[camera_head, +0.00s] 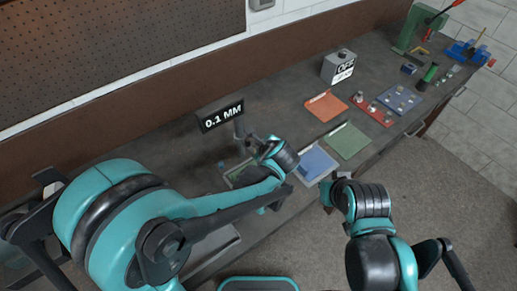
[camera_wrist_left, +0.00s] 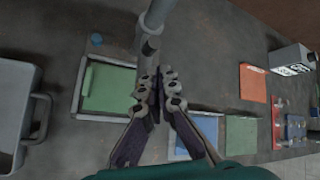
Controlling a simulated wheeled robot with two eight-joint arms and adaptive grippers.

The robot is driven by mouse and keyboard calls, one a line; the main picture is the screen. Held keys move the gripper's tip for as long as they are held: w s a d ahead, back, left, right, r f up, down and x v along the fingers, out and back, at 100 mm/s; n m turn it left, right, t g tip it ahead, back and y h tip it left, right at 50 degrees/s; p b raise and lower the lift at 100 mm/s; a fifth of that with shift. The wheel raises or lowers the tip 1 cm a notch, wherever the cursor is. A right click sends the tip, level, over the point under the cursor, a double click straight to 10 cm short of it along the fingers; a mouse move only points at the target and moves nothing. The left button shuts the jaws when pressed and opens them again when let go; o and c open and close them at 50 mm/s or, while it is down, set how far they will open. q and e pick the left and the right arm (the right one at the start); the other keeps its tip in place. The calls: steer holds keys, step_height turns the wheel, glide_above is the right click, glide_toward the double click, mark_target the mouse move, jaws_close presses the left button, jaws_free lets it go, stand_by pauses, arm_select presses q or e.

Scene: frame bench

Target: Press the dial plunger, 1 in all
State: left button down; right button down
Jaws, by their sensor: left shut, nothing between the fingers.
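The dial gauge's black display (camera_head: 222,115) reads "0.1 MM" and stands on a grey post (camera_head: 239,129) at the bench's left part. In the left wrist view the grey post or arm (camera_wrist_left: 154,22) comes down from the top edge to a narrower grey end (camera_wrist_left: 150,46). My left gripper (camera_head: 256,145) is shut and empty beside the post. In the left wrist view its fingertips (camera_wrist_left: 157,78) are close below that end; I cannot tell whether they touch. The plunger itself is not clearly visible. My right gripper (camera_head: 331,190) is at the bench's front edge, its jaws unclear.
A green tray (camera_wrist_left: 108,88) lies beside the post. Blue (camera_head: 316,163), green (camera_head: 348,141) and orange (camera_head: 325,106) mats lie to the right. A grey box labelled "OFF" (camera_head: 338,66) stands behind. A grey bin (camera_wrist_left: 12,115) is at the wrist view's left.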

arm_select(q)
steer(key=shift+r+p, duration=1.85)
steer(key=shift+r, duration=0.7)
steer(key=shift+f, duration=0.1)
steer(key=shift+a+f+b, duration=0.15)
steer(key=shift+a+b, duration=0.2)
steer(key=s+a+f+n+h+b, duration=0.1)
steer(key=s+a+f+n+b, duration=0.5)
steer(key=n, duration=0.5)
steer(key=s+a+f+n+g+h+b, duration=0.1)
steer(key=s+a+f+n+b, duration=0.5)
steer(key=s+a+n+b, duration=0.5)
steer(key=shift+s+a+f+n+g+h, duration=0.15)
steer(key=shift+s+n+g+h, duration=0.2)
steer(key=shift+s+n, duration=0.3)
